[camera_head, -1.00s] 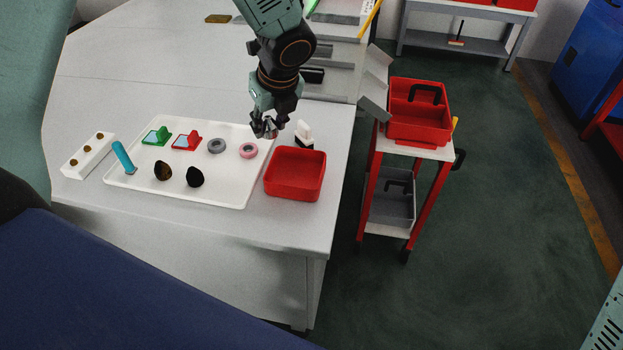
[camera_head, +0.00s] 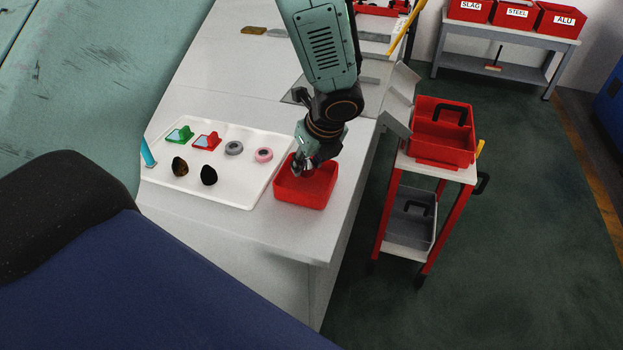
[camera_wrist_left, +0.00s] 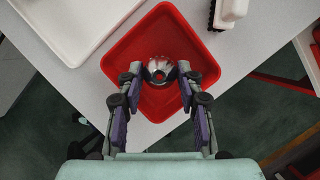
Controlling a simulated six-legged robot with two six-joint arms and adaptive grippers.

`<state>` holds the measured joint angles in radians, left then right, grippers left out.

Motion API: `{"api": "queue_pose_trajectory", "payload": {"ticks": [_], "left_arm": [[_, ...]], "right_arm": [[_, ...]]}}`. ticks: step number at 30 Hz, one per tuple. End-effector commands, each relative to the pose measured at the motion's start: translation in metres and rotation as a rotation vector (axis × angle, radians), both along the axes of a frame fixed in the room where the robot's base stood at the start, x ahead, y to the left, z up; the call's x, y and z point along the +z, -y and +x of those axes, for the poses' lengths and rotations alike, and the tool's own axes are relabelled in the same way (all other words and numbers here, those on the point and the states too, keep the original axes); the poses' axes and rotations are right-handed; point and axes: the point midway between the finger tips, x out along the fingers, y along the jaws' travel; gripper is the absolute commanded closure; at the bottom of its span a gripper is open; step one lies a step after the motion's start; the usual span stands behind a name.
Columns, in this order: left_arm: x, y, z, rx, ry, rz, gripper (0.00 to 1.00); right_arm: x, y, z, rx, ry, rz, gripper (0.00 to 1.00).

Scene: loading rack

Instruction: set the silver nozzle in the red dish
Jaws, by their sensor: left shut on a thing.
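The red dish (camera_head: 318,194) sits on the table beside the white tray. My left gripper (camera_head: 304,169) is over the dish, pointing down, with its fingers at about the dish's opening. In the left wrist view, my left gripper (camera_wrist_left: 160,78) is shut on the silver nozzle (camera_wrist_left: 159,66), a small round metal piece with a dark hole. Behind it lies the floor of the dish, which also shows in the left wrist view (camera_wrist_left: 127,50). Whether the nozzle touches the dish floor I cannot tell. My right gripper is not in view.
The white tray (camera_head: 225,193) holds green and red pieces, two dark lumps, and a grey and a pink ring. A brush (camera_wrist_left: 230,12) with a white handle stands close to the dish. A red-legged cart (camera_head: 440,173) stands past the table's right edge.

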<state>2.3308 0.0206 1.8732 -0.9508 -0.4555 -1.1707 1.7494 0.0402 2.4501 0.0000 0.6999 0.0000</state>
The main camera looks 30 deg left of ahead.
Motion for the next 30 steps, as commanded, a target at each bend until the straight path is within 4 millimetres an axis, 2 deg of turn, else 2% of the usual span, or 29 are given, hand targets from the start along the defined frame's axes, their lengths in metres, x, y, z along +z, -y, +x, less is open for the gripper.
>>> {"api": "queue_pose_trajectory", "payload": {"ticks": [5,11,21,22,30], "left_arm": [[-0.014,0.002,0.001,-0.003,-0.001,0.001,0.95],[-0.04,0.003,0.002,-0.003,-0.001,0.0,0.95],[-0.042,0.004,0.002,-0.004,0.001,0.001,0.95],[-0.042,0.004,0.002,-0.004,0.001,0.001,0.63],[-0.041,0.004,0.002,-0.004,0.001,0.001,0.41]], "right_arm": [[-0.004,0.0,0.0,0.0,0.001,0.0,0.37],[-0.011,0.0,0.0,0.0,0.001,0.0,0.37],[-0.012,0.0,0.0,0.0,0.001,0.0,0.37],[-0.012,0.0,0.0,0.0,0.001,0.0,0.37],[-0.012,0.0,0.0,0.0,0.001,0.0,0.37]]}}
